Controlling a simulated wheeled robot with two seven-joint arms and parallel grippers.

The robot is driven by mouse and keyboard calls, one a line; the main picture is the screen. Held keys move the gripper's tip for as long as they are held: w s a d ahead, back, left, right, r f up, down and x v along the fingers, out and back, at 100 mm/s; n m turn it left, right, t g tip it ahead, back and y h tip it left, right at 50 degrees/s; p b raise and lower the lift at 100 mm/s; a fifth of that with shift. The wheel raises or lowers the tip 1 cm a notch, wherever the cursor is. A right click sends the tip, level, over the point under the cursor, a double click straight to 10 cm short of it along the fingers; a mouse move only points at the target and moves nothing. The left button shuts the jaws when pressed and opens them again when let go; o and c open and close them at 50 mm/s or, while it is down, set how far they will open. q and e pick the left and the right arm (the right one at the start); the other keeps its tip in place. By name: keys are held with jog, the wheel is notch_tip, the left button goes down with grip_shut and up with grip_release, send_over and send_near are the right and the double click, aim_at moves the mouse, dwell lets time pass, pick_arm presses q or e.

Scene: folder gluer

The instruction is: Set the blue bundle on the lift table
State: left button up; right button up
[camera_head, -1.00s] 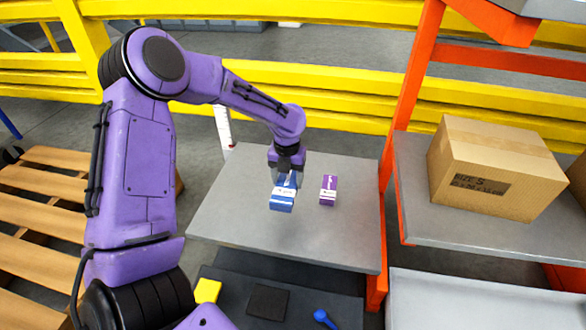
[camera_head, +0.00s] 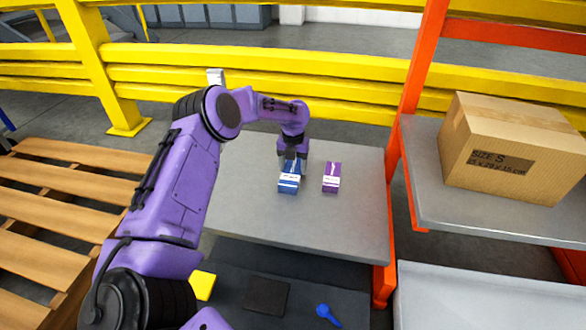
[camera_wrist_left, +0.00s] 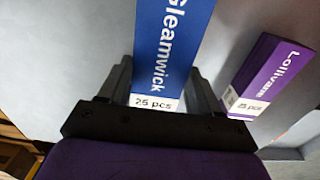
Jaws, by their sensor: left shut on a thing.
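The blue bundle (camera_head: 289,183) has a white band and is at the grey lift table (camera_head: 262,222), toward its far side. My left gripper (camera_head: 291,160) reaches down over it and is shut on its sides. In the left wrist view the blue bundle (camera_wrist_left: 166,50) lies between the two fingers of the left gripper (camera_wrist_left: 160,85), with "Gleamwick" and "25 pcs" readable. I cannot tell whether its underside touches the table top. My right gripper is not in view.
A purple bundle (camera_head: 331,178) stands on the table just right of the blue one; it also shows in the left wrist view (camera_wrist_left: 268,75). An orange rack post (camera_head: 400,150) and a shelf with a cardboard box (camera_head: 500,150) are at right. Yellow rails (camera_head: 340,84) run behind.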

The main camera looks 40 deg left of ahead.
aim_at(293, 168)
pick_arm(q)
jog(key=shift+r, duration=0.1)
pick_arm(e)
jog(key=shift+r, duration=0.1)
pick_arm(q)
jog(key=o, duration=1.2)
jog(key=shift+c, duration=0.2)
notch_tip(293, 168, up, 12)
jog(key=p, duration=0.5)
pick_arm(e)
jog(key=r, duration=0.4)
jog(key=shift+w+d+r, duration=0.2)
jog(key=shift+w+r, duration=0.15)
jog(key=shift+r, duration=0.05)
